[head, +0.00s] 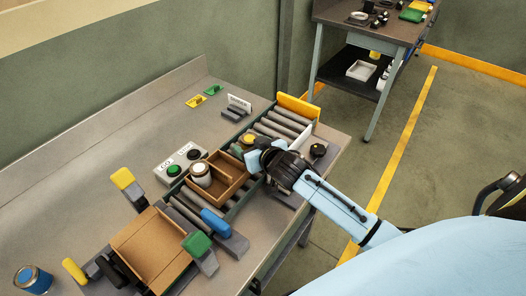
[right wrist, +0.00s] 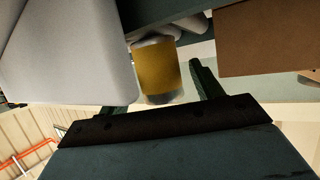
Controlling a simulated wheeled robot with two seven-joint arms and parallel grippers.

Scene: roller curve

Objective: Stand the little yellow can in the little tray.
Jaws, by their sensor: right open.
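The little yellow can (head: 248,139) stands at the rollers beside the far end of the brown divided tray (head: 238,186). The tray's brown wall (right wrist: 272,38) is at upper right there. My left gripper is not in view.
The roller track (head: 283,124) ends at a yellow stop (head: 298,106). A button box (head: 180,164) stands left of the tray. The bench's left side is largely clear.

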